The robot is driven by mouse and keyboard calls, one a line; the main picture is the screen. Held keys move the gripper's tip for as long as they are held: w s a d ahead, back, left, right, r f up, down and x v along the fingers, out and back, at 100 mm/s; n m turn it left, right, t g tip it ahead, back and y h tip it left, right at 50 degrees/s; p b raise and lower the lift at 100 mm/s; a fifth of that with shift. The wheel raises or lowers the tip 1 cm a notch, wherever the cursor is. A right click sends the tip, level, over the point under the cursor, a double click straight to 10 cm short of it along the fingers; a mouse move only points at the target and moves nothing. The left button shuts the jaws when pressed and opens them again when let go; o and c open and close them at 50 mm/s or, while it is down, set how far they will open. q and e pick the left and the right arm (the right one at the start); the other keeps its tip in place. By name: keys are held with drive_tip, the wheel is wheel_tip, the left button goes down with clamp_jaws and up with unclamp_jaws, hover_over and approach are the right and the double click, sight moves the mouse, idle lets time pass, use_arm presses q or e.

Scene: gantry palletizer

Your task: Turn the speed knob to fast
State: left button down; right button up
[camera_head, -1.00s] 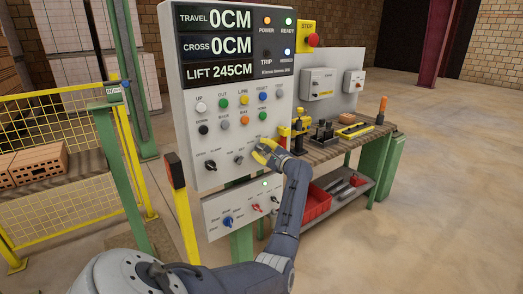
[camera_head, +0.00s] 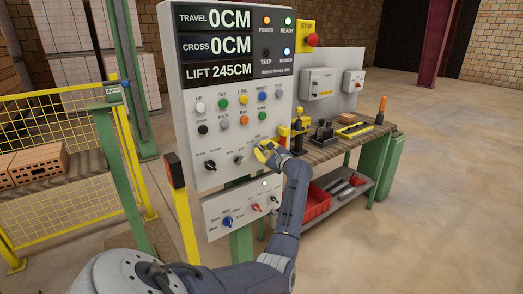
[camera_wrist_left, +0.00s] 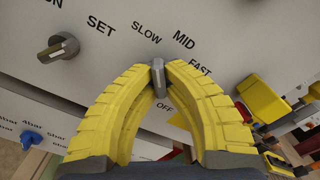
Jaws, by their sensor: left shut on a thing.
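The control panel (camera_head: 235,150) stands in front of me, with the speed knob at its lower right. In the left wrist view, the grey speed knob (camera_wrist_left: 158,76) sits between my yellow fingertips, under the labels SLOW, MID and FAST. Its handle stands about upright in that picture, toward the gap between SLOW and MID. I cannot make out a pointer mark. My left gripper (camera_head: 262,152) is shut on the knob, and its tips touch both sides of the handle. In the head view the fingers hide most of the knob. My right gripper is not in view.
Another knob (camera_wrist_left: 58,47) by the SET label lies left of the speed knob. A lower panel (camera_head: 240,205) holds more knobs. A workbench (camera_head: 335,150) with tools stands close on the right. A yellow post (camera_head: 184,215) stands left of the panel.

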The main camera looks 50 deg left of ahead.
use_arm(q)
drive_tip(key=m, duration=0.4)
drive_tip(key=shift+r+m, duration=0.15)
drive_tip(key=shift+m, duration=0.15)
drive_tip(key=m, duration=0.4)
drive_tip(key=shift+r, duration=0.1)
drive_tip(key=m, duration=0.5)
drive_tip(key=shift+w+m, duration=0.1)
drive_tip(key=shift+m, duration=2)
drive_tip(key=c, duration=1.5)
unclamp_jaws()
drive_tip(key=shift+c, duration=0.2)
drive_tip(key=shift+o, duration=0.3)
